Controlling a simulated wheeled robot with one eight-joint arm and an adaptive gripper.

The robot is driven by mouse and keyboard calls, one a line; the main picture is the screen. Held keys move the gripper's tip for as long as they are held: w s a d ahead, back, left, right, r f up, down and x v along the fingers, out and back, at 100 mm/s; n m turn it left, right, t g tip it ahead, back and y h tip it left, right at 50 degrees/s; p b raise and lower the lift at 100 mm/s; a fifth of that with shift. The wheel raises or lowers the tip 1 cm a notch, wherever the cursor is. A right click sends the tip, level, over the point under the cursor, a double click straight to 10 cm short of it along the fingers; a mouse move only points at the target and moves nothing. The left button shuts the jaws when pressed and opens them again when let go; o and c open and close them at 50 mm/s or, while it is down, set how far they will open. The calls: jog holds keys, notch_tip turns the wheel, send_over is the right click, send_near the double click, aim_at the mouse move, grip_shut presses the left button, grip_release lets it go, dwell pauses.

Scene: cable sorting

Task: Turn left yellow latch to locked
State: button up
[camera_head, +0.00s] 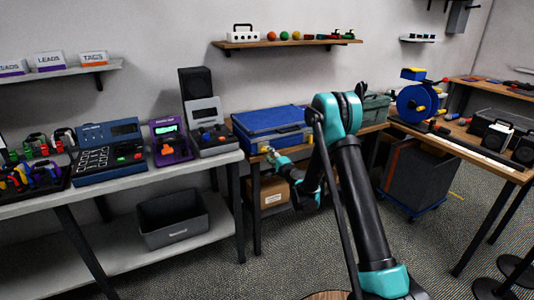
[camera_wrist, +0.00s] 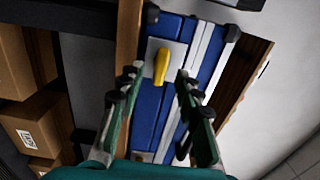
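A blue case (camera_head: 268,119) with a grey rim lies closed on the wooden table, left of my arm's upper links. In the wrist view, the case (camera_wrist: 146,101) fills the middle. A yellow latch (camera_wrist: 161,66) sits on a pale plate (camera_wrist: 152,48) on its front face. My gripper (camera_wrist: 158,84) is open, its two fingers on either side of the latch in the picture, with gaps showing on both sides. I cannot tell how far the fingertips reach in depth. In the head view, my gripper (camera_head: 268,153) is at the left front of the case.
Cardboard boxes (camera_wrist: 38,128) stand below the table edge in the wrist view. In the head view, a grey workbench (camera_head: 120,182) with devices stands left, close to the case. A green case (camera_head: 376,108) stands right of the arm.

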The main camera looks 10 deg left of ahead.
jog(key=shift+v, duration=1.75)
jog(key=shift+r, duration=0.1)
